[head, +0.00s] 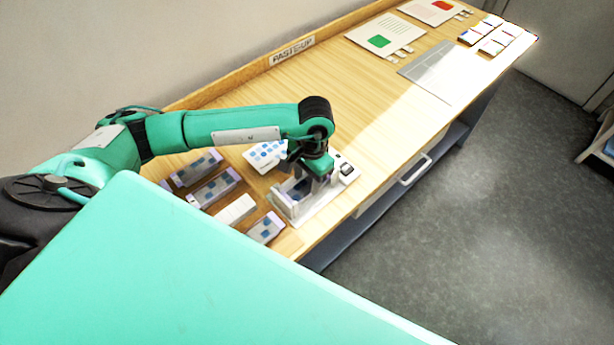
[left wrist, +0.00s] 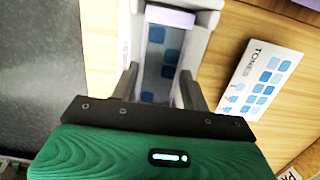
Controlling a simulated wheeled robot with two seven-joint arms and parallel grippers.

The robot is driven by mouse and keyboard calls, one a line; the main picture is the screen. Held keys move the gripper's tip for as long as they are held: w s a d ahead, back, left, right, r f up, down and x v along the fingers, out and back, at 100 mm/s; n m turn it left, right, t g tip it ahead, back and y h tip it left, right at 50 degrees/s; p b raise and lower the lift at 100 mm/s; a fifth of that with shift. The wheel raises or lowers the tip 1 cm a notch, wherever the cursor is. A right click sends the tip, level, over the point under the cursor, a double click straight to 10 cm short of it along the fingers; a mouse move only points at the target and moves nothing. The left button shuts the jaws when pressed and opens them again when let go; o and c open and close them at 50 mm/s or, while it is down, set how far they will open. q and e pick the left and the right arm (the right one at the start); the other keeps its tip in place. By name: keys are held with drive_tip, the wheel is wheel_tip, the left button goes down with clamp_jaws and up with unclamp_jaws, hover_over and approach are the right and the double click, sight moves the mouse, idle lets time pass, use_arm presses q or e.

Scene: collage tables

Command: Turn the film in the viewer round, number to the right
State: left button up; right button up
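The viewer (head: 325,207) is a pale tray-like stand near the table's front edge. The film (head: 297,190), dark with blue squares, lies in it; in the left wrist view the film (left wrist: 153,80) has a lilac end at the top. I cannot make out a number on it. My left gripper (head: 308,180) points down over the viewer. In the left wrist view its fingers (left wrist: 159,75) stand apart on either side of the film, with a gap visible on the left side. My right gripper is not in view.
A TONES card (head: 262,152) with blue patches lies behind the viewer. Several strips or holders, such as a lilac-ended one (head: 214,188) and a white one (head: 236,210), lie left. Sheets (head: 378,35) and a grey mat (head: 432,70) lie farther along; the table between is clear.

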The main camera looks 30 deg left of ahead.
use_arm(q)
drive_tip(key=o, duration=0.5)
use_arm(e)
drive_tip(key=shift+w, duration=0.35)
use_arm(q)
drive_tip(key=r, duration=0.2)
drive_tip(key=r+b, duration=0.1)
drive_tip(key=r, duration=0.1)
drive_tip(key=w+r, duration=0.1)
drive_tip(key=r, duration=0.1)
drive_tip(key=shift+d+r+b, duration=0.1)
drive_tip(key=shift+r+b, duration=0.1)
drive_tip(key=shift+b, duration=0.15)
drive_tip(key=shift+w+d+r+b, duration=0.15)
drive_tip(key=shift+r+b, duration=0.15)
drive_tip(key=shift+r, duration=1.55)
drive_tip(key=shift+w+r+b, duration=0.15)
drive_tip(key=shift+r+b, duration=0.15)
drive_tip(key=shift+r, duration=1.5)
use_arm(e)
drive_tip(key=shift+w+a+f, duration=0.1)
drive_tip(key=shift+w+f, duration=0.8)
